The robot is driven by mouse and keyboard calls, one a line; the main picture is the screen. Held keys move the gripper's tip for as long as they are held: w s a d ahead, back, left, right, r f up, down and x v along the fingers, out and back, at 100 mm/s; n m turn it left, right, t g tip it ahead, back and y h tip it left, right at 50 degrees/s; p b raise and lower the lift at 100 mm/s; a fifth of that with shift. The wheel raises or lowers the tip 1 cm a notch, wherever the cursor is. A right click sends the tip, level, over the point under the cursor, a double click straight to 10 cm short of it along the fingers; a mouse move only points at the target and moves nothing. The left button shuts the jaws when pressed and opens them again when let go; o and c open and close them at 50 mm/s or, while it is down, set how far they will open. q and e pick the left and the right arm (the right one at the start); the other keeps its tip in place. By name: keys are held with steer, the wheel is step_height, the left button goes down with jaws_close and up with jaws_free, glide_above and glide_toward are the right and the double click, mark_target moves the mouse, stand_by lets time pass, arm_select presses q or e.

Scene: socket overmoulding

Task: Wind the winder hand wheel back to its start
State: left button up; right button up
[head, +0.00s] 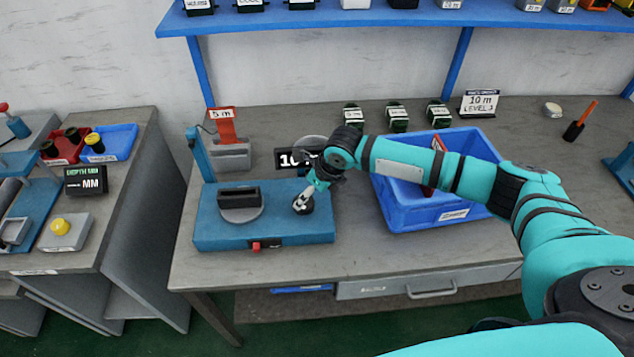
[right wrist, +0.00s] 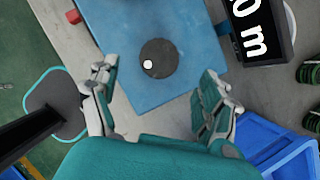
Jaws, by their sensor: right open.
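The winder is a blue box (head: 215,232) on the middle bench. Its hand wheel (head: 303,207) is a small dark disc on the right part of the top, partly hidden by my right gripper (head: 309,196). In the right wrist view the hand wheel (right wrist: 160,52) is a dark round disc with a white knob (right wrist: 147,64) off its centre. My right gripper (right wrist: 160,95) is open and empty there, its two fingers apart on either side below the wheel. My left gripper is not in view.
A grey spool with a black block (head: 239,197) sits on the winder's left part; a red button (head: 256,246) is on its front. A black length display (head: 290,160) stands behind. A blue bin (head: 440,210) is close on the right, under my right arm. A blue shelf (head: 400,17) runs above.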

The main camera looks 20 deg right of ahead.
steer(key=v, duration=0.6)
stand_by(0.3)
